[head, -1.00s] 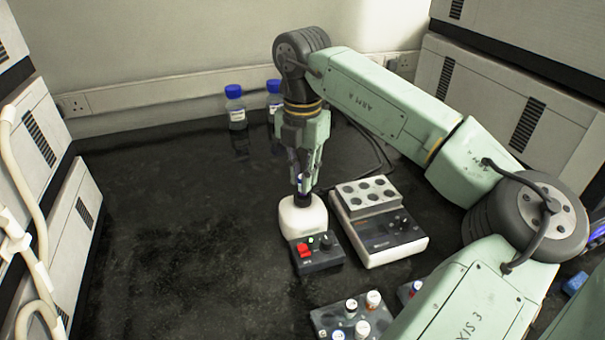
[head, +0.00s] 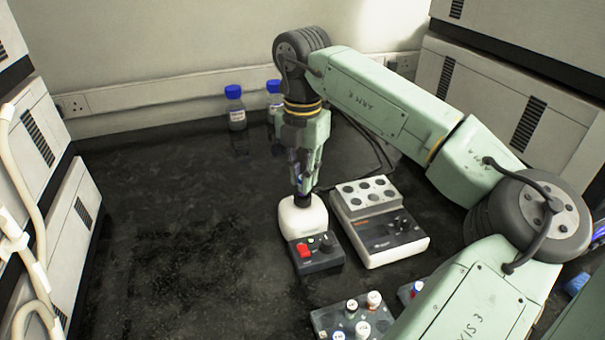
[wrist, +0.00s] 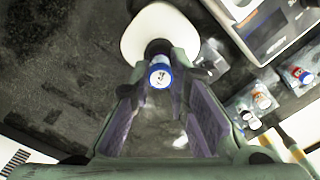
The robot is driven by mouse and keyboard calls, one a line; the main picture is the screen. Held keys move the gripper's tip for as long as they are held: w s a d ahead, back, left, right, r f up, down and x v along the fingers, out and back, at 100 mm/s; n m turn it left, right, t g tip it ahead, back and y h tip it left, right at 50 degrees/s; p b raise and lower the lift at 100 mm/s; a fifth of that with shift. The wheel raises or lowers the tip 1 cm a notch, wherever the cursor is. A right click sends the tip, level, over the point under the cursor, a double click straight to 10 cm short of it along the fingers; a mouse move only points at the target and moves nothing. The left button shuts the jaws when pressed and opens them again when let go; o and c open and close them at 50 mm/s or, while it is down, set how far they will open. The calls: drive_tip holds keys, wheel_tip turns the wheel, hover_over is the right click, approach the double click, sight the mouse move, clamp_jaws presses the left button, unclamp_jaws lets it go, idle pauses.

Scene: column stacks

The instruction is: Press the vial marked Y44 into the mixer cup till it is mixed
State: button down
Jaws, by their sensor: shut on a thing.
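The mixer (head: 303,217) has a white rounded body, a dark cup (head: 302,201) on top and a dark front panel with a red switch. My gripper (head: 303,186) points down right above the cup. It is shut on a vial with a blue-rimmed white cap (wrist: 159,76); the mark on the cap is too small to read. In the wrist view the vial stands upright between the fingertips, over the dark cup and the white mixer body (wrist: 160,32). The fingers hide most of the vial, so I cannot tell how deep it sits in the cup.
A heater block with several wells (head: 380,220) stands just right of the mixer. A rack (head: 325,318) with several capped vials is at the front, partly behind my arm. Two blue-capped bottles (head: 236,112) stand at the back wall. The bench left of the mixer is clear.

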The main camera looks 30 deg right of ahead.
drive_tip(key=shift+f+b, duration=0.6)
idle(0.7)
drive_tip(key=shift+f+b, duration=0.3)
drive_tip(key=shift+f, duration=0.3)
idle(1.4)
drive_tip(key=shift+r, duration=0.1)
idle(2.2)
drive_tip(key=shift+r+p, duration=1.65)
drive_tip(key=shift+r, duration=1.3)
